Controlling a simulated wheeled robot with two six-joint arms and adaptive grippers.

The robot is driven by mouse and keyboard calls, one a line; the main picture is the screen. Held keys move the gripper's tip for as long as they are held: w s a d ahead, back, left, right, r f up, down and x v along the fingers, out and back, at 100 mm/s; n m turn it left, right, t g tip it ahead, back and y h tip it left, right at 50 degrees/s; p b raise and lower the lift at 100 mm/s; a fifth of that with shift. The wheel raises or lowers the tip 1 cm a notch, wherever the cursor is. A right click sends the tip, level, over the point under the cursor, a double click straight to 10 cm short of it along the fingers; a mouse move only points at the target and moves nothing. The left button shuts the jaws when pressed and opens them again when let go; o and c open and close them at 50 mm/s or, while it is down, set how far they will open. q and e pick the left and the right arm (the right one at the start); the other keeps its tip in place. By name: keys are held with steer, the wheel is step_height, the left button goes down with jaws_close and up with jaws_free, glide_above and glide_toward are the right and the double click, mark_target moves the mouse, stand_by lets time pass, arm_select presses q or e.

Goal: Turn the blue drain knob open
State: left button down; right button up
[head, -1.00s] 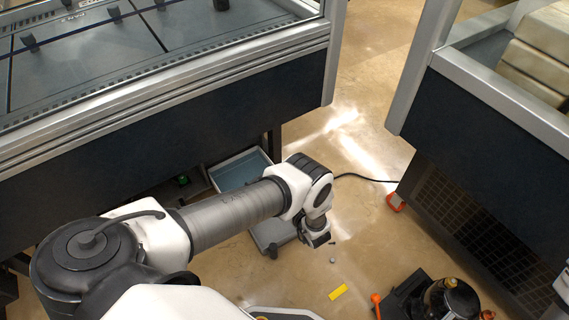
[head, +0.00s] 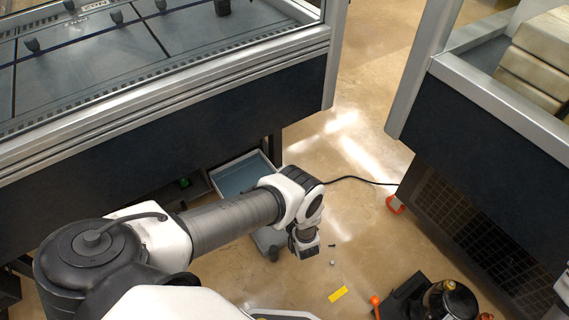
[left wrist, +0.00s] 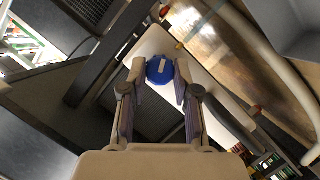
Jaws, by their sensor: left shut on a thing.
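The blue drain knob (left wrist: 159,70) shows in the left wrist view between the fingertips of my left gripper (left wrist: 161,79). The knob is round with a pale stripe across its face. My left gripper is shut on it, one finger at each side. In the head view my left arm reaches down to the floor area beside the left bench; its fingers and the knob cannot be made out there. My right gripper is not in view.
A blue tray (head: 240,173) sits under the left bench (head: 150,135). A dark machine with an orange-tipped lever (head: 375,301) stands at the lower right.

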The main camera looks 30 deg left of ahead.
arm_select(q)
steer(key=shift+s+f+n+t+y+b, duration=0.25)
steer(key=shift+n+t+b, duration=0.4)
steer(key=shift+n, duration=1.1)
steer(key=shift+w+n+t+y+b, duration=0.3)
steer(key=shift+n+t, duration=0.6)
steer(key=shift+n, duration=0.9)
steer(key=shift+s+f+n+t+y+b, duration=0.15)
steer(key=shift+n+t+y+b, duration=0.35)
steer(key=shift+n, duration=1.25)
steer(key=c, duration=0.9)
jaws_free()
steer(key=shift+o, duration=0.2)
steer(key=v, duration=1.2)
